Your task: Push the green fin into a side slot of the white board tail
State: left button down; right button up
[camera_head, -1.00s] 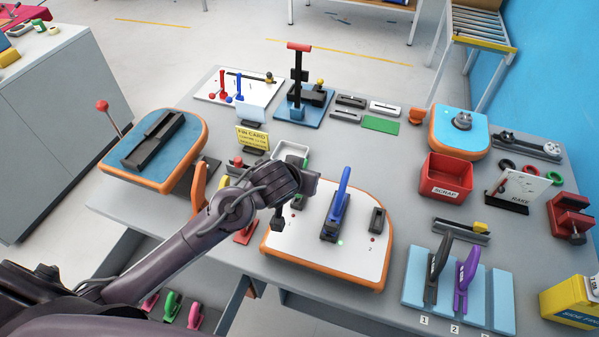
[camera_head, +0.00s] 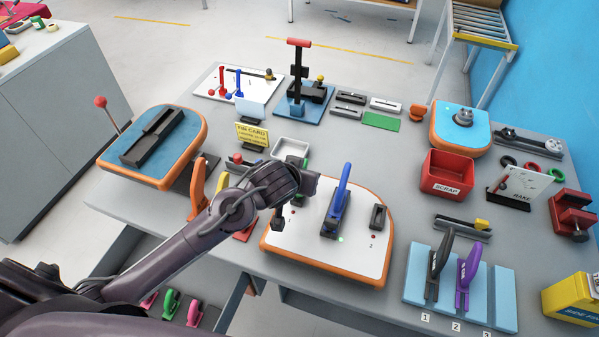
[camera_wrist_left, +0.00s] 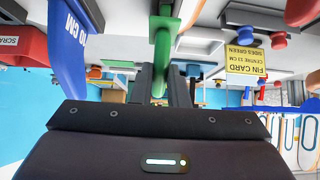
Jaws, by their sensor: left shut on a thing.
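The white board tail (camera_head: 350,260) with an orange rim lies at the table's front. A blue fin (camera_head: 338,200) stands upright in its middle slot, beside a lit green dot. A dark side slot (camera_head: 378,216) on the right is empty, with a red dot near it. My left gripper (camera_head: 290,205) is over the board's left part and hides the slot area there. In the left wrist view it is shut on the green fin (camera_wrist_left: 162,45), whose wider base points to the board. I cannot tell whether that base touches a slot. My right gripper is not in view.
A yellow fin card (camera_head: 252,135) and a grey tray (camera_head: 290,148) stand behind the board. A red scrap bin (camera_head: 447,174) is to the right. A light blue rack (camera_head: 418,277) holds a black fin (camera_head: 438,265) and a purple fin (camera_head: 467,275).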

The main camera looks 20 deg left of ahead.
pick_arm(q)
jog(key=shift+f+b, duration=0.55)
jog(key=shift+f, duration=0.35)
jog(key=c, duration=1.3)
grip_release()
jog(key=shift+c, duration=0.2)
jog(key=v, duration=0.7)
jog(key=shift+s+r+b, duration=0.3)
jog(key=shift+r+b, duration=0.05)
jog(key=shift+b, duration=0.1)
